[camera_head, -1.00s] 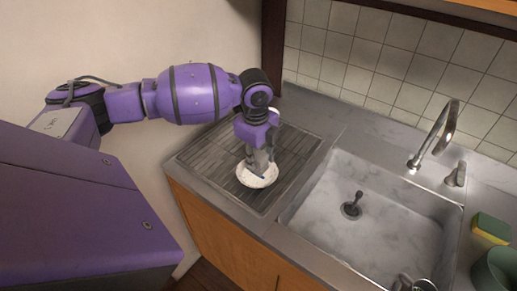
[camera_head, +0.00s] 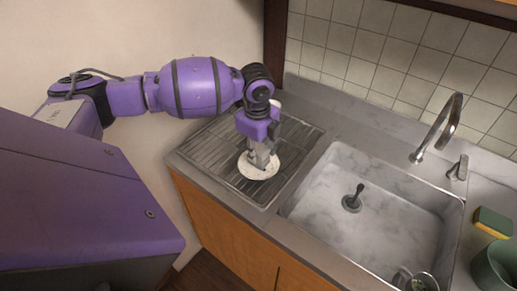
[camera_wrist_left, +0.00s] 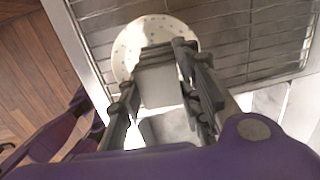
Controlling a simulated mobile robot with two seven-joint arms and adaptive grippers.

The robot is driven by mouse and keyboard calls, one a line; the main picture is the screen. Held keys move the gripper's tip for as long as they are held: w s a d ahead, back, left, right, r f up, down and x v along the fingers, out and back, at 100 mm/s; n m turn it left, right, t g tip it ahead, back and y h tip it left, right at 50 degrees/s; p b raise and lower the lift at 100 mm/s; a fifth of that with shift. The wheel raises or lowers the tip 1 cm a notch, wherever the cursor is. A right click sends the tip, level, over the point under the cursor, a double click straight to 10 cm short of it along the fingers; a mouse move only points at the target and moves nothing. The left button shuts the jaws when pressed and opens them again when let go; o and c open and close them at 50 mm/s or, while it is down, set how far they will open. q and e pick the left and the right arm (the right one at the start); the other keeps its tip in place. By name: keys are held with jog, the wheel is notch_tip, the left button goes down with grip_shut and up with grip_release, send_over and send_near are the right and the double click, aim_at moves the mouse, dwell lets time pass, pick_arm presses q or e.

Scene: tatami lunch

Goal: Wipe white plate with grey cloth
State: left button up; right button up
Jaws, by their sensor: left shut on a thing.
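The white plate (camera_head: 247,171) lies flat on the ribbed metal drainboard left of the sink. My left gripper (camera_head: 262,158) reaches down over it and covers part of its far side. In the left wrist view the round plate (camera_wrist_left: 127,48) shows beyond the fingertips, with a ring of small dark marks. My left gripper (camera_wrist_left: 155,75) is shut on a grey block-like piece (camera_wrist_left: 158,86), which looks like the grey cloth, against or just above the plate. Exact contact is hard to see. My right gripper is not in view.
The sink (camera_head: 385,225) with its drain plug (camera_head: 353,200) lies right of the drainboard. A tap (camera_head: 440,130) stands behind it. A green and yellow sponge (camera_head: 492,223) and a green container (camera_head: 495,268) are at the right edge. The drainboard (camera_head: 212,150) around the plate is clear.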

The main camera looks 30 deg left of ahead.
pick_arm(q)
jog(key=shift+f, duration=0.65)
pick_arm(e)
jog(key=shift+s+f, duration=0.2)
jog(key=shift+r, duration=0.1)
pick_arm(q)
jog(key=shift+r+n, duration=0.15)
jog(key=shift+n, duration=0.15)
jog(key=n+p, duration=0.2)
jog(key=n, duration=0.2)
jog(key=shift+a+r, duration=0.1)
jog(key=shift+a+f+n+y, duration=0.1)
jog(key=shift+f+n+y, duration=0.2)
jog(key=shift+n, duration=0.8)
jog(key=shift+g, duration=0.3)
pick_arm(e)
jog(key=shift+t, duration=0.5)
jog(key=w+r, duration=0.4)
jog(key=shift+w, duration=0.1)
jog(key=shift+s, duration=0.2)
